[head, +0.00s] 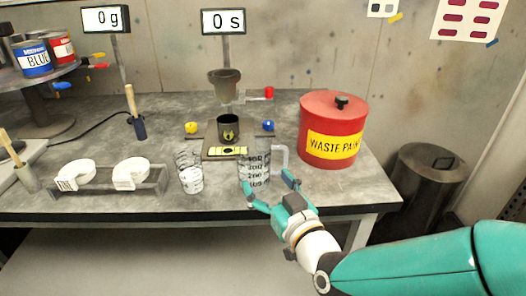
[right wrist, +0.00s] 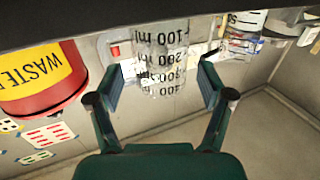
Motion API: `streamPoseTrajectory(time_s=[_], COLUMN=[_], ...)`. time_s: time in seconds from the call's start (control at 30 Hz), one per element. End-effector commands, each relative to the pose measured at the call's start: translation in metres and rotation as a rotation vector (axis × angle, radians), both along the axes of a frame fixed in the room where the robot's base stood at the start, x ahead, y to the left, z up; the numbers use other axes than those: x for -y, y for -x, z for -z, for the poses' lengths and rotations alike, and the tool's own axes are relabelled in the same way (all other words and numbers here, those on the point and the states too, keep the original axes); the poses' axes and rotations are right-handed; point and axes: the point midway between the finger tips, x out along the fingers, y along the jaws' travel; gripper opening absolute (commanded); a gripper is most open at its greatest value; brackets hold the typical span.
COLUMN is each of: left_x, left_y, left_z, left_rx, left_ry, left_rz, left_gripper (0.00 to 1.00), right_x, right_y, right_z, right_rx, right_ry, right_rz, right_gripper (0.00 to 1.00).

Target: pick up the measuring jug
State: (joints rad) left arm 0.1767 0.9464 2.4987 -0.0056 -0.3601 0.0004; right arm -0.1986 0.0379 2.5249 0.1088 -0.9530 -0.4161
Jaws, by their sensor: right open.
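The measuring jug (head: 256,170) is clear, with black volume marks and a handle on its right side. It stands upright near the front edge of the grey bench. My right gripper (head: 270,192) is open just in front of it, at the bench edge. In the right wrist view the jug (right wrist: 161,62) appears upside down beyond the open fingers (right wrist: 160,88), roughly centred between them. The gripper holds nothing. I cannot tell whether a finger touches the jug. My left gripper does not show.
A clear marked cup (head: 189,170) stands left of the jug. A red waste paint can (head: 333,130) stands behind right. A viscosity cup stand (head: 224,90) is behind the jug. White rolls in a tray (head: 112,190) lie at left. A dark bin (head: 420,190) stands right of the bench.

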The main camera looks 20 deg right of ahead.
Motion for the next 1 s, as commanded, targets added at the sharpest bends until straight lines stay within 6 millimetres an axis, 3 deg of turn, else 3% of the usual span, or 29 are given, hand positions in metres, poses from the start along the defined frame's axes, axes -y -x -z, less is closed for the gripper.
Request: streamPoseTrajectory(time_s=[0.03,0.3,0.57,0.83,1.0], left_x=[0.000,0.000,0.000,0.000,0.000], left_y=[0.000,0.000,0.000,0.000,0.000], left_z=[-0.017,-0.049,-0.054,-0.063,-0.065], left_rx=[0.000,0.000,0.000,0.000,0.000], left_ry=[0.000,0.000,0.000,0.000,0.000], left_rz=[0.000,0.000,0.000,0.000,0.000], left_gripper=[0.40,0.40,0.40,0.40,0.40], right_x=[0.000,-0.003,-0.004,-0.007,-0.009], right_y=[-0.004,-0.014,-0.019,-0.055,-0.067], right_z=[-0.006,-0.003,0.001,0.005,0.006], right_rx=[-0.008,-0.005,0.000,0.000,0.000], right_ry=[0.002,-0.005,-0.010,-0.010,-0.010], right_rz=[0.000,-0.006,-0.009,-0.008,-0.009], right_gripper=[0.80,0.80,0.80,0.80,0.80])
